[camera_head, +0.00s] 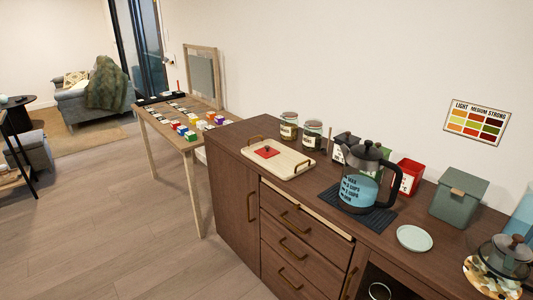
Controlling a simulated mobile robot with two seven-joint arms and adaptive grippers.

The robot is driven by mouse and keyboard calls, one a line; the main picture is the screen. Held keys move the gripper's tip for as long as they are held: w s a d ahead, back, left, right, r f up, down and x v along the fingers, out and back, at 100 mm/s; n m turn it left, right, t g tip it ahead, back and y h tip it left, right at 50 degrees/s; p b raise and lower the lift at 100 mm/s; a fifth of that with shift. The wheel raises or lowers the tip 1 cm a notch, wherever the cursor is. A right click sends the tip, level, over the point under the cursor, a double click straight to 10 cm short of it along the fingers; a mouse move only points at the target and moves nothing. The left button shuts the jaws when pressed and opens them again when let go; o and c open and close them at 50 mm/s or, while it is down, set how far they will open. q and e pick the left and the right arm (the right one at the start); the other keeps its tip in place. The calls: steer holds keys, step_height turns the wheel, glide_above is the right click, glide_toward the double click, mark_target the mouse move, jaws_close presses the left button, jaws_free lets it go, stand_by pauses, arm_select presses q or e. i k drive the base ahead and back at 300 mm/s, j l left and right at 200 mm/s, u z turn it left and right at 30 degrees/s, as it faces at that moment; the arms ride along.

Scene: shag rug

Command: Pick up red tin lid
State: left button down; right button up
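The red lid (267,152) is a flat red square with a small dark knob. It lies on the cream tray (287,168) on top of the dark wooden cabinet. An open red tin (411,174) with a pale label stands further right on the cabinet, behind the French press, which hides part of it. Neither of my grippers shows in the head view.
The French press (359,188) stands on a dark mat (377,218). Two glass jars (289,126) stand behind the tray. A pale saucer (414,238), a green-grey box (459,196) and a glass pot (509,255) are to the right. Floor (140,220) left of the cabinet is clear.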

mark_target(268, 152)
steer(key=i+j+z, duration=0.1)
steer(key=i+j, duration=0.4)
steer(key=j, duration=0.2)
steer(key=i+j+z, duration=0.15)
steer(key=i+j, duration=0.3)
steer(key=j, duration=0.3)
steer(key=i+j+z, duration=0.15)
steer(key=i+j, duration=0.1)
steer(key=j, duration=0.1)
